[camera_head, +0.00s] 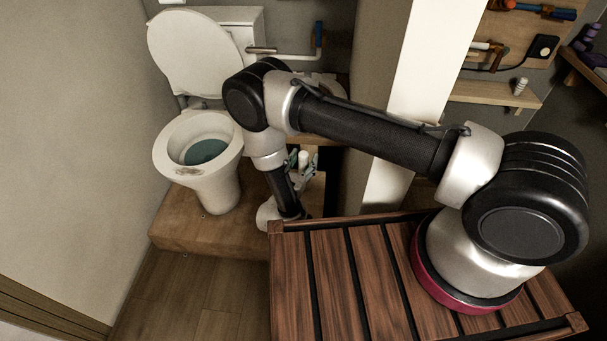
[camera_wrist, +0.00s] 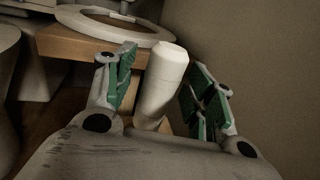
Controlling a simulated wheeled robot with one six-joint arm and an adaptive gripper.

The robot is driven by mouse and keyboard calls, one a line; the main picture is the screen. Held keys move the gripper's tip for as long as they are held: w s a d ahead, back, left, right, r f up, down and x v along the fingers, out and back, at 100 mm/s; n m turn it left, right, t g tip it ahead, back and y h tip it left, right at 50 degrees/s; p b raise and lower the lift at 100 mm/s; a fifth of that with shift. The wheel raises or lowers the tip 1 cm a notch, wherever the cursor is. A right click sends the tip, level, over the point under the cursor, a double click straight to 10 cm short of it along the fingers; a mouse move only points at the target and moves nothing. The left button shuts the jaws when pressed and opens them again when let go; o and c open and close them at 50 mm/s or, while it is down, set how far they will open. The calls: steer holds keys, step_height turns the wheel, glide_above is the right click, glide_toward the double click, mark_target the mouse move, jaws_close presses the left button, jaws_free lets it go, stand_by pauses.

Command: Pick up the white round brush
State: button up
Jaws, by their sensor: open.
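The white round brush (camera_wrist: 163,78) stands in the middle of the wrist view as a pale, rounded upright shape. Its lower part is hidden behind my gripper's body. My gripper (camera_wrist: 161,64) is open, with one green-padded finger on the left of the brush and the other on the right. A gap shows between the brush and each pad. In the head view the brush's white top (camera_head: 303,158) shows small, between the teal fingertips of my gripper, beyond my forearm. I cannot tell whether a pad touches it lower down.
A toilet (camera_head: 212,185) with its lid raised stands left of my arm on a wooden platform (camera_head: 172,232). In the wrist view a white ring-shaped seat (camera_wrist: 78,19) lies on a wooden surface behind the brush. A plain wall (camera_wrist: 262,45) is close on the right.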

steer(key=shift+c, duration=0.2)
steer(key=c, duration=1.1)
